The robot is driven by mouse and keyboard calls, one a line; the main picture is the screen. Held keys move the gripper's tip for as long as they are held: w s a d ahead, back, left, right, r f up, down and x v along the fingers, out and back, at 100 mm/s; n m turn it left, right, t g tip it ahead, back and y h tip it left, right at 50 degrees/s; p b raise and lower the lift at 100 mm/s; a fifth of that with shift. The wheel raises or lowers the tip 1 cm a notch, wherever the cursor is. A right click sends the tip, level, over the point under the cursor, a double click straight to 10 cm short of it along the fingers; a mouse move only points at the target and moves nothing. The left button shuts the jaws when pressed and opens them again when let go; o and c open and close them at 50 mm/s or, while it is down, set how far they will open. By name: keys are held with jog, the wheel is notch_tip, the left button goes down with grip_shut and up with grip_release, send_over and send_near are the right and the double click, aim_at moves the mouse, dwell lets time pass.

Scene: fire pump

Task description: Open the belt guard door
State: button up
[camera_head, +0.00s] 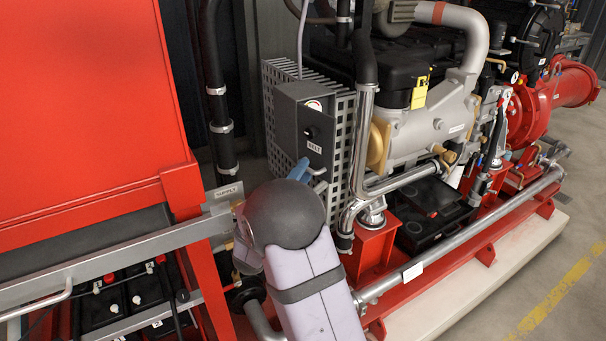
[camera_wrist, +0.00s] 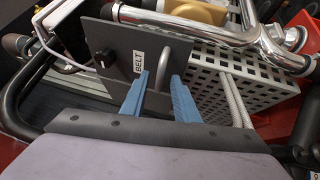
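The belt guard door is a dark grey panel (camera_head: 308,133) with a black knob, a BELT label and a curved metal handle, set on a perforated grey guard (camera_head: 343,130). In the wrist view the panel (camera_wrist: 115,62) lies ahead with the handle (camera_wrist: 158,72) at its right side. My gripper (camera_wrist: 160,90) has two blue fingers, spread apart, one on each side of the handle. Whether either finger touches it I cannot tell. In the head view the blue fingertips (camera_head: 298,169) reach the panel's lower part. The door looks closed against the guard.
A chrome pipe (camera_head: 362,150) runs upright just right of the guard. A black hose (camera_head: 216,90) stands to the left. A red cabinet (camera_head: 85,110) fills the left side. A silver engine (camera_head: 425,130) and black battery (camera_head: 432,212) lie to the right.

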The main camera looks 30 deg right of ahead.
jog(key=b+v, duration=0.1)
jog(key=v, duration=0.5)
jog(key=shift+s+a, duration=0.15)
jog(key=shift+a, duration=0.1)
